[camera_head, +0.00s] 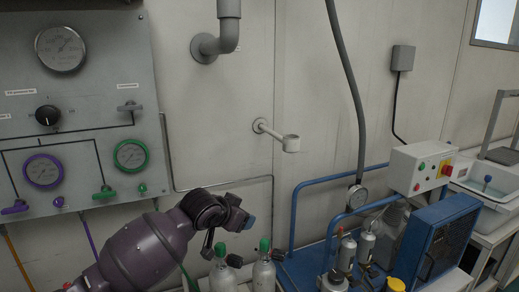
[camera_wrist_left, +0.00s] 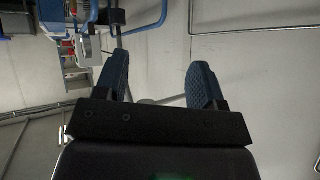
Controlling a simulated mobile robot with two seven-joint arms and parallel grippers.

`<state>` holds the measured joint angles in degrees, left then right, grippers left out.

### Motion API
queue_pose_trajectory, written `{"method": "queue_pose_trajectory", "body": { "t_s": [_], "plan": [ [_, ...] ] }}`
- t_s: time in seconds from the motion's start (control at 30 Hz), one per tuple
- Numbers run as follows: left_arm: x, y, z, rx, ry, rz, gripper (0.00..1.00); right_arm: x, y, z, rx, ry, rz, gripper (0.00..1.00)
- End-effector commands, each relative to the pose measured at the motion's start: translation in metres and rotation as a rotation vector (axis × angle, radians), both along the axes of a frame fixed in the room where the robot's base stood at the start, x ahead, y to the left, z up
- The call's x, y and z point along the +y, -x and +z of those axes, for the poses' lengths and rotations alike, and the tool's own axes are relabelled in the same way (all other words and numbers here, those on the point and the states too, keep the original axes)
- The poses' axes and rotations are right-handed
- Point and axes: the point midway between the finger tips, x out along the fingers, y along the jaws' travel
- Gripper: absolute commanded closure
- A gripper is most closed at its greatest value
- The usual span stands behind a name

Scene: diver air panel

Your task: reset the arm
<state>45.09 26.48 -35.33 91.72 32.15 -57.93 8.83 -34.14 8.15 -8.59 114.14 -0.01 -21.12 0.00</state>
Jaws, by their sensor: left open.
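My left arm comes in from the bottom left of the head view, a purple and black arm in front of the air panel's lower right. My left gripper (camera_head: 243,220) is at its end, seen side-on above two grey cylinders with green tops. In the left wrist view my left gripper (camera_wrist_left: 158,72) has its two dark blue ridged fingers wide apart. Nothing is between them but the pale wall behind. My right arm and gripper are in neither view.
The grey panel (camera_head: 95,75) with gauges, a black knob and coloured valves fills the left. A cylinder (camera_head: 264,275) stands below the gripper. A blue-framed machine with a blue box (camera_head: 437,245) stands at right.

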Motion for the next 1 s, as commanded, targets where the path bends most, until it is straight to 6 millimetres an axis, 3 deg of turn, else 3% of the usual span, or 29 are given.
{"method": "queue_pose_trajectory", "body": {
  "t_s": [0.27,0.57,0.77,1.0],
  "plan": [
    [0.018,0.035,-0.024,-0.268,0.157,0.012,0.37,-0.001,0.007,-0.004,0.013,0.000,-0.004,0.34],
    [0.072,0.091,-0.070,-0.415,0.217,0.134,0.37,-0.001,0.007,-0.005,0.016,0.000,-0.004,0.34],
    [0.116,0.139,-0.110,-0.435,0.210,0.246,0.37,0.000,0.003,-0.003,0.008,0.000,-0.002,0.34],
    [0.168,0.213,-0.170,-0.358,0.169,0.397,0.37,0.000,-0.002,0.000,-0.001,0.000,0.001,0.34]
  ]
}}
